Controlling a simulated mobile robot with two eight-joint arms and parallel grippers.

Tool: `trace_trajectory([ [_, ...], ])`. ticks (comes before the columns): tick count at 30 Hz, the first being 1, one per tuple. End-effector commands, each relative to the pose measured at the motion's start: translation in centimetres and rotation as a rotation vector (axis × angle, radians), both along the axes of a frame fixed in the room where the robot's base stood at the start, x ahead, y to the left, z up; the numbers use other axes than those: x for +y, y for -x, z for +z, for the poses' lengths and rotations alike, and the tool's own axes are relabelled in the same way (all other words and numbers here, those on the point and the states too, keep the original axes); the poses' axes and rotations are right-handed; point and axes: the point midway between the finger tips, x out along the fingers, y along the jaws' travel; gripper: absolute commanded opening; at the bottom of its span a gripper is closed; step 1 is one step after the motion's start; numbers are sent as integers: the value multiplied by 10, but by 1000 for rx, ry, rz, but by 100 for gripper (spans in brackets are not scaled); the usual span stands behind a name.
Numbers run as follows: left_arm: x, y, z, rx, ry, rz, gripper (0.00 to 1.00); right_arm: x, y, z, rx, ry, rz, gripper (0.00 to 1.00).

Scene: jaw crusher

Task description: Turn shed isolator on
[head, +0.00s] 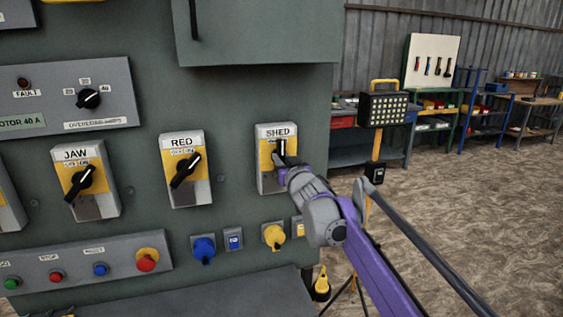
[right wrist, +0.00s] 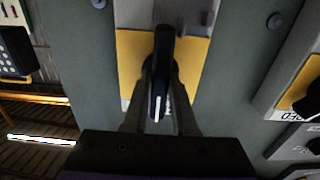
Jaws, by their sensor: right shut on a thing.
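The shed isolator (head: 263,180) is a grey box with a yellow plate, labelled SHED, at the right of the green panel. Its black handle (head: 283,145) stands about upright, its lower part hidden by my gripper. My right gripper (head: 279,159) is shut on this handle, reaching in from the lower right. In the right wrist view the two fingers (right wrist: 161,78) sit on either side of the black handle (right wrist: 162,50), which has a white line at its end. My left gripper is not in view.
The RED isolator (head: 187,191) and JAW isolator (head: 93,208) are to the left, their handles tilted to the upper right. Blue (head: 204,248) and yellow (head: 274,236) plugs sit below. A work light (head: 383,109) stands right of the panel. Open floor lies further right.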

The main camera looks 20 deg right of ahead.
Motion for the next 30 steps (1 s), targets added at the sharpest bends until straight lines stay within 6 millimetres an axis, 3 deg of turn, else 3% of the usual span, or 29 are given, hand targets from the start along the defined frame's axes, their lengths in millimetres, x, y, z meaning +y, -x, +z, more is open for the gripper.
trace_trajectory([
  [18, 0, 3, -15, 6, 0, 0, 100, -2, 0, -2, 20, -558, 0, 0],
  [30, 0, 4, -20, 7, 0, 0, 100, -3, 0, -2, 27, -761, 0, 0],
])
